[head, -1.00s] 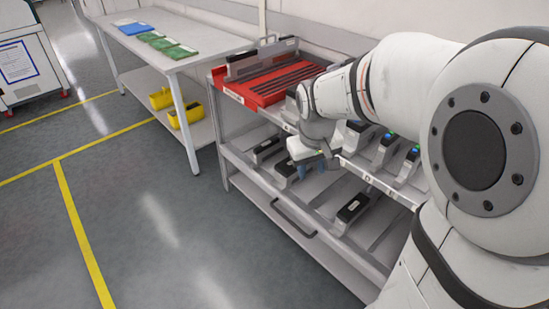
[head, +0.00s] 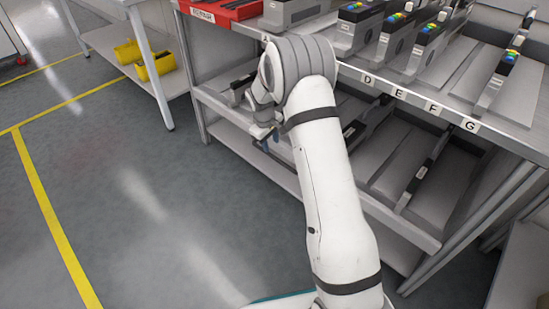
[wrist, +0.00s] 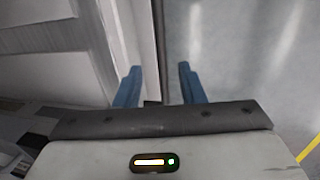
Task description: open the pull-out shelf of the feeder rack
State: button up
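The feeder rack's pull-out shelf (head: 408,225) is the grey tier below the labelled top shelf, with dark-topped feeders on it. Its front edge runs from upper left to lower right, partly hidden by my arm. My gripper (head: 266,142) is in front of this edge, pointing down, with blue fingers. In the wrist view my gripper (wrist: 158,86) has its fingers apart. A thin dark bar (wrist: 158,45) runs between them, beside the pale rack front; it looks like the shelf's handle, but I cannot tell whether the fingers touch it.
The top shelf (head: 440,107) carries several feeders with coloured lights and a red tray (head: 222,12). A side table (head: 163,80) with yellow bins (head: 154,66) stands at left. The floor (head: 150,220) in front of the rack is clear.

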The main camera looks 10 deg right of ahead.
aim_at(274, 157)
jog(key=f+b, duration=0.1)
jog(key=f, duration=0.3)
jog(key=d+f+b, duration=0.1)
jog(key=f, duration=0.2)
jog(key=shift+w+b, duration=0.35)
jog(key=shift+w, duration=0.05)
jog(key=shift+r, duration=0.1)
jog(key=shift+c, duration=0.2)
grip_shut()
jog(key=shift+d, duration=0.1)
jog(key=shift+d, duration=0.25)
jog(key=shift+s+a, duration=0.1)
